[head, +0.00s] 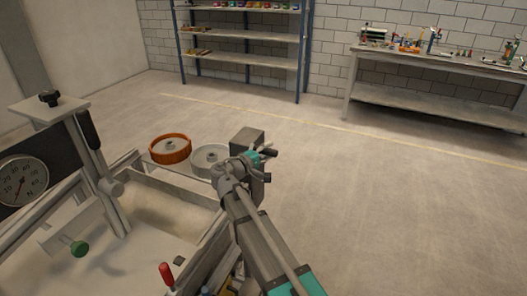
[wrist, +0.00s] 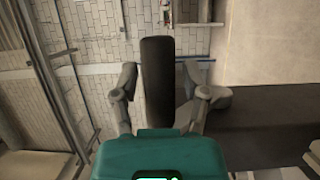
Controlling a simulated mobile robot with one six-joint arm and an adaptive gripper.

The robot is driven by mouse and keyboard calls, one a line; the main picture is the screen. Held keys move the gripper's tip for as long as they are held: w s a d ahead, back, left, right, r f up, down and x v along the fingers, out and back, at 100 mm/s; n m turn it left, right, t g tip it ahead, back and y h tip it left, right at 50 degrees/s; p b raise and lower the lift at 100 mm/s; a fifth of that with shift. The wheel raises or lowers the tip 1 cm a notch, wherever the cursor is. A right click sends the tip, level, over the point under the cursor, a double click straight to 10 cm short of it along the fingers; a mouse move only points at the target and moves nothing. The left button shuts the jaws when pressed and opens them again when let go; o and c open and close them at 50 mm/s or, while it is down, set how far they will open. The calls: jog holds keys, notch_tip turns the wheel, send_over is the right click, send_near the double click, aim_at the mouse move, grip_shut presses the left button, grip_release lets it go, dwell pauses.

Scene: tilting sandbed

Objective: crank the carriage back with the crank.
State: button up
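In the wrist view a black cylindrical grip (wrist: 157,60), which looks like the crank's handle, stands upright between the two fingers of my gripper (wrist: 159,82). The fingers are spread on either side of it, with narrow gaps visible. In the head view my gripper (head: 264,160) is beside the grey box (head: 247,137) at the far end of the sandbed (head: 185,190). The crank's arm is hidden or too small to make out there. A frame with a dial gauge (head: 22,182) stands over the bed at left; I cannot tell whether it is the carriage.
An orange wheel (head: 170,149) and a grey wheel (head: 209,159) lie beyond the bed. A red handle (head: 166,274) and a green knob (head: 79,248) are nearer. Shelves (head: 245,37) and a workbench (head: 440,58) stand at the back wall. The floor at right is clear.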

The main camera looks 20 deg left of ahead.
grip_shut()
jog(key=shift+s+f, duration=0.2)
jog(key=shift+f, duration=0.05)
jog(key=shift+o, duration=1.8)
grip_release()
jog(key=shift+s+a, duration=0.1)
jog(key=v, duration=1.1)
jog(key=shift+s, duration=0.3)
jog(key=shift+a, duration=0.15)
